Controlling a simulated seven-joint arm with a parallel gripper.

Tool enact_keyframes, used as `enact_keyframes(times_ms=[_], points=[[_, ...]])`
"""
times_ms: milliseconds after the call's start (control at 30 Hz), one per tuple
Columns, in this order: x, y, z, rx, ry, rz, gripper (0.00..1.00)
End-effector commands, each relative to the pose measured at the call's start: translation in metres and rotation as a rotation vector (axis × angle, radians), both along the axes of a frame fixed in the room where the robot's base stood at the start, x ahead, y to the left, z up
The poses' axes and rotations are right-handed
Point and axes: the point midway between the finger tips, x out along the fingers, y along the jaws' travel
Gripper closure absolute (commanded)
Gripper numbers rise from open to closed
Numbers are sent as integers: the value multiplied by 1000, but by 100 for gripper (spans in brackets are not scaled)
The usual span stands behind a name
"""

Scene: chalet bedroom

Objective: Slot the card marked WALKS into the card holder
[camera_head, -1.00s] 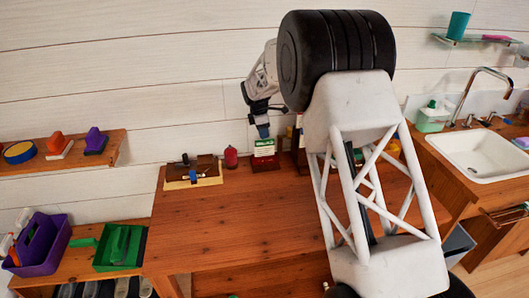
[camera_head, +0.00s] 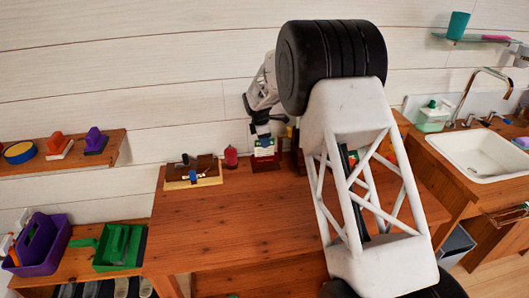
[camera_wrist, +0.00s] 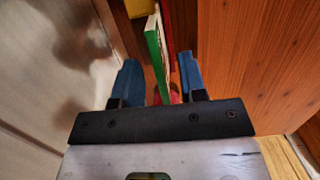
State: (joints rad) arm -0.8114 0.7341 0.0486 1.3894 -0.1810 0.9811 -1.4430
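A card with a green and white face (camera_head: 264,151) stands upright at the back of the desk, on or against a dark red block (camera_head: 265,164). Its lettering is too small to read. My gripper (camera_head: 263,138) is right above it, pointing down. In the wrist view my gripper (camera_wrist: 160,85) has its blue fingers apart, with the green-edged white card (camera_wrist: 154,48) between them. Gaps show on both sides of the card, so it is not clamped. I cannot tell which object is the card holder; my arm hides part of the desk's back right.
A red bottle-like object (camera_head: 231,156) stands left of the card. A wooden stand with small items (camera_head: 193,171) is further left. The desk's middle (camera_head: 235,220) is clear. A shelf (camera_head: 75,156) hangs at left, and a sink (camera_head: 485,155) is at right.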

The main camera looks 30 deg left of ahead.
Motion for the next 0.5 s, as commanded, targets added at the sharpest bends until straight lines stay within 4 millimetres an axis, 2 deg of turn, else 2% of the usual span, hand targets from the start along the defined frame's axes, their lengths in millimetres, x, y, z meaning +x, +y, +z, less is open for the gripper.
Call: enact_keyframes(times_ms=[200, 500], points=[[1, -3, -25, -1, 1, 0, 62], [2, -3, -33, 1, -1, 0, 62]])
